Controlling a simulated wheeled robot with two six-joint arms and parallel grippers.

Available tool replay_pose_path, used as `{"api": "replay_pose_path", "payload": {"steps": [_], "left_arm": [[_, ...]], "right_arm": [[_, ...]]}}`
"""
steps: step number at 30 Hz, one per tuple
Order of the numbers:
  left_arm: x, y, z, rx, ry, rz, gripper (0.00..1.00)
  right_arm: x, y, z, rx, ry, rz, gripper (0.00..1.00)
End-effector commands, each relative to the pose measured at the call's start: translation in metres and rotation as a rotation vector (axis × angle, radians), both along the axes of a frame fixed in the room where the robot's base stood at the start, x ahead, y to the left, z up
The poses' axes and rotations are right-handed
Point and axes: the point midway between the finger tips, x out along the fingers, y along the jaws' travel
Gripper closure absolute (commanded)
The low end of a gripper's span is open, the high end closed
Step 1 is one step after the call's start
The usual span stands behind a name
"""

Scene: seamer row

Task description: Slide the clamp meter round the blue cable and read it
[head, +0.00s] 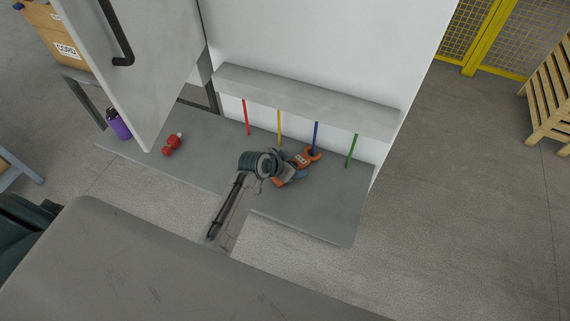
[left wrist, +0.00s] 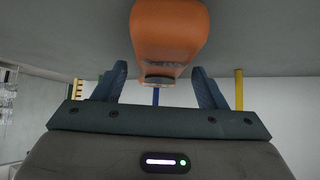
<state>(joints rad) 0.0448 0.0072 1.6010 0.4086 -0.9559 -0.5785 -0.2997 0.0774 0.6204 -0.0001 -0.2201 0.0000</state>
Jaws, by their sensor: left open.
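The orange clamp meter (head: 303,160) lies on the grey shelf in the head view, its jaw end at the foot of the blue cable (head: 316,137). The jaw seems to surround the cable, but I cannot tell whether it is closed. My left gripper (head: 288,172) is at the meter's body and partly covers it. In the left wrist view the meter's orange body (left wrist: 168,35) shows between the two open fingers (left wrist: 160,88), with a gap on each side. The blue cable (left wrist: 156,97) shows beyond it. No reading is legible. My right gripper is not in view.
Red (head: 246,117), yellow (head: 279,127) and green (head: 352,150) cables hang from the grey ledge (head: 300,98) beside the blue one. A red object (head: 172,145) and a purple bottle (head: 118,124) stand to the left. The shelf's front right (head: 330,215) is clear.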

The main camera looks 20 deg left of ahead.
Motion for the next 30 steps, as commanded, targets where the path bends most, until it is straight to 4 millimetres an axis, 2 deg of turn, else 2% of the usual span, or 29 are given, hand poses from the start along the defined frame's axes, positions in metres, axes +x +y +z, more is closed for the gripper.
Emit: {"api": "replay_pose_path", "payload": {"steps": [12,18,26,29,30], "left_arm": [[-0.044,0.023,0.046,0.002,-0.003,-0.001,0.35],[-0.059,0.030,0.065,0.001,-0.002,0.000,0.35],[-0.066,0.032,0.071,0.002,0.002,0.001,0.35],[-0.081,0.034,0.067,0.012,0.031,0.016,0.35],[-0.094,0.036,0.064,0.023,0.055,0.029,0.35]], "right_arm": [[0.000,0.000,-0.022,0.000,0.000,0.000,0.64],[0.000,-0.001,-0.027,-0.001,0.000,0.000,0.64],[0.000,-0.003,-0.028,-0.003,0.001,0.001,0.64],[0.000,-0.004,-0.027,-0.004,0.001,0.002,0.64],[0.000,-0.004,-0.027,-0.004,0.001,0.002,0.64]]}}
